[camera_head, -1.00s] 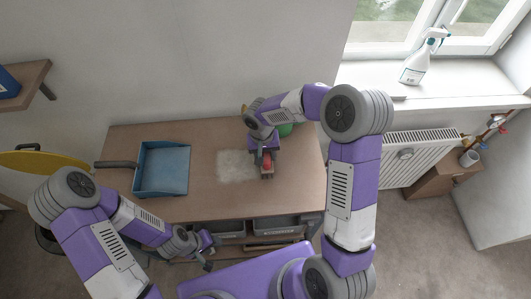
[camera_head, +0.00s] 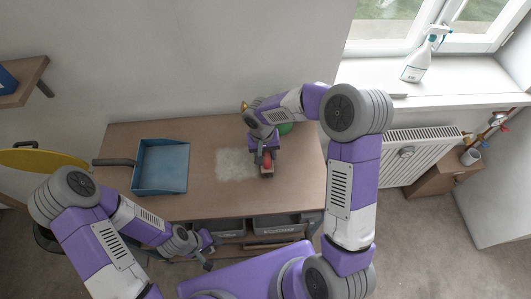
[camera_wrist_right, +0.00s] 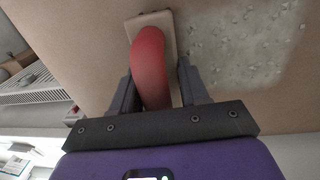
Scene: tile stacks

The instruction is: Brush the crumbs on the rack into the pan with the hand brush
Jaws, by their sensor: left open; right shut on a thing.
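The hand brush has a red handle (camera_wrist_right: 150,68) and a pale wooden block (camera_wrist_right: 165,22). My right gripper (camera_head: 266,158) is shut on the red handle and holds the brush at the right edge of the crumbs. The crumbs (camera_head: 234,164) form a pale, speckled patch on the rack's brown top (camera_head: 210,206); they also show at the upper right of the right wrist view (camera_wrist_right: 240,45). The blue pan (camera_head: 162,169) lies left of the crumbs with its dark handle pointing left. My left gripper (camera_head: 207,252) is open and empty in front of the rack. The bristles are hidden.
A green object (camera_head: 285,128) stands behind my right gripper, partly hidden. Grey bins (camera_head: 278,224) sit below the rack's top. A radiator (camera_head: 400,158) and a window sill with a spray bottle (camera_head: 417,62) are to the right.

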